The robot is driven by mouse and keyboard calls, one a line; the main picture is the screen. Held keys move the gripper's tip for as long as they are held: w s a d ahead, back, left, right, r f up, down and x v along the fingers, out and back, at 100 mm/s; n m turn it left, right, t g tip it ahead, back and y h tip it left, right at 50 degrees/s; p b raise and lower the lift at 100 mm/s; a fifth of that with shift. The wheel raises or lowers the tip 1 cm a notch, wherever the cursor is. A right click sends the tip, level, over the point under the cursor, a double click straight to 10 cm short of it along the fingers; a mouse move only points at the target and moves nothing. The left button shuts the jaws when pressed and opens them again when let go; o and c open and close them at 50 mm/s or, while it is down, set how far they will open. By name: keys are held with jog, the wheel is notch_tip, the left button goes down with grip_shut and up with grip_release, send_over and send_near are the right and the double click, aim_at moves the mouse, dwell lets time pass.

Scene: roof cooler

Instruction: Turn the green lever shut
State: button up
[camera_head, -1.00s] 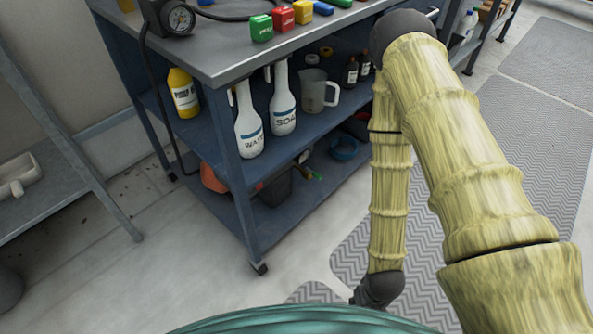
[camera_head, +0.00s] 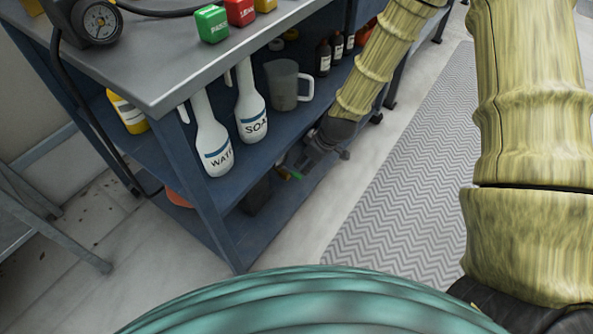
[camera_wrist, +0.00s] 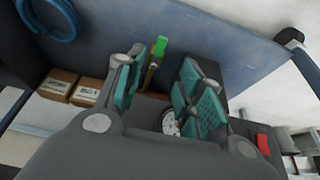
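The green lever (camera_wrist: 160,46) shows in the wrist view just beyond the gap between my fingers, standing roughly upright in the picture above a brass-coloured part. A small green spot, likely the same lever (camera_head: 296,174), shows in the head view on the trolley's lower shelf. My gripper (camera_wrist: 162,88) is open, its two teal-padded fingers apart on either side of the line to the lever. I see nothing gripped between the pads. In the head view my gripper (camera_head: 303,162) is at the lower shelf, small and partly in shadow.
The blue trolley (camera_head: 228,225) has a middle shelf close above my gripper. A blue coil (camera_wrist: 48,18) and cardboard boxes (camera_wrist: 85,92) show in the wrist view. The patterned mat (camera_head: 400,170) is clear.

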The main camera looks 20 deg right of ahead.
aim_at(297, 175)
jog(key=b+x, duration=0.2)
jog(key=x, duration=0.2)
jog(key=b+x, duration=0.1)
jog(key=x, duration=0.3)
jog(key=shift+s+d+f+b, duration=0.1)
jog(key=shift+d+f+b, duration=0.1)
jog(key=shift+b, duration=0.15)
jog(key=shift+w+a+f+b, duration=0.25)
jog(key=shift+f+b, duration=0.05)
jog(key=shift+f, duration=0.3)
grip_shut()
